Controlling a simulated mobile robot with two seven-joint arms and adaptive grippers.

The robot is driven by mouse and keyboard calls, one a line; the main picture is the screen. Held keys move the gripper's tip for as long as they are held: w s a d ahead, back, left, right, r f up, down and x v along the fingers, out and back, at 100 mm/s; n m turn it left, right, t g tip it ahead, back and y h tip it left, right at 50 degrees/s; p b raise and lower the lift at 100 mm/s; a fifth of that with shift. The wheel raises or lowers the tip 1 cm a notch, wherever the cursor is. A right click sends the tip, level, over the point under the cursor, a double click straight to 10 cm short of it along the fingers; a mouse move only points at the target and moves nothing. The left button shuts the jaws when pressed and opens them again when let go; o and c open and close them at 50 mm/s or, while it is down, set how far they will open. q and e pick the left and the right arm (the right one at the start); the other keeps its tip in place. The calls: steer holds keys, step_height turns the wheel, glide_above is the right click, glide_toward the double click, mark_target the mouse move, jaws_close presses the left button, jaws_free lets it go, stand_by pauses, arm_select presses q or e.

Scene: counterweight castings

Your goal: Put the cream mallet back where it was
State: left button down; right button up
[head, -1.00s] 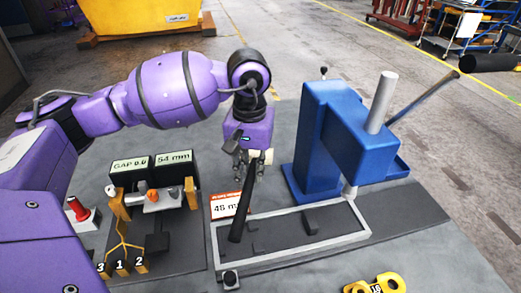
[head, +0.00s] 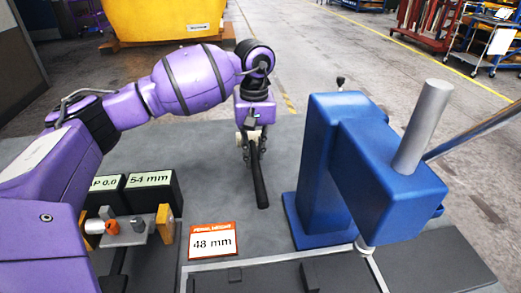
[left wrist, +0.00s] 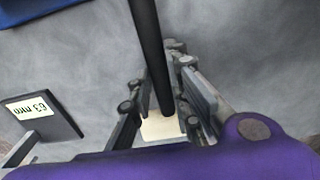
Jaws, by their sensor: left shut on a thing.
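The cream mallet has a long black handle (head: 260,188) and a pale head (head: 239,143), mostly hidden by the fingers. My left gripper (head: 250,147) is shut on the mallet, behind the orange-edged 48 mm card and left of the blue press. The handle points down toward the front of the picture. In the left wrist view the pale head (left wrist: 160,128) sits between the fingers (left wrist: 160,105), and the handle (left wrist: 148,45) runs to the top edge. I cannot tell whether the mallet touches the grey table top. My right gripper is out of view.
The blue press (head: 330,165) stands right of the mallet. The 48 mm card (head: 212,241), a framed tray (head: 225,263) and a gauge display (head: 150,182) are in front. A 63 mm sign (left wrist: 30,107) shows in the wrist view. Bare table surrounds the gripper.

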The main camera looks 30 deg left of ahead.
mark_target(254, 162)
arm_select(q)
steer(key=shift+w+f, duration=0.1)
steer(key=shift+f, duration=1.75)
steer(key=c, duration=2.1)
jaws_free()
steer(key=shift+f, duration=0.25)
steer(key=o, duration=0.5)
steer(key=shift+c, duration=0.2)
step_height(254, 162, up, 12)
steer(key=shift+d+r, duration=0.15)
steer(key=shift+r, duration=0.05)
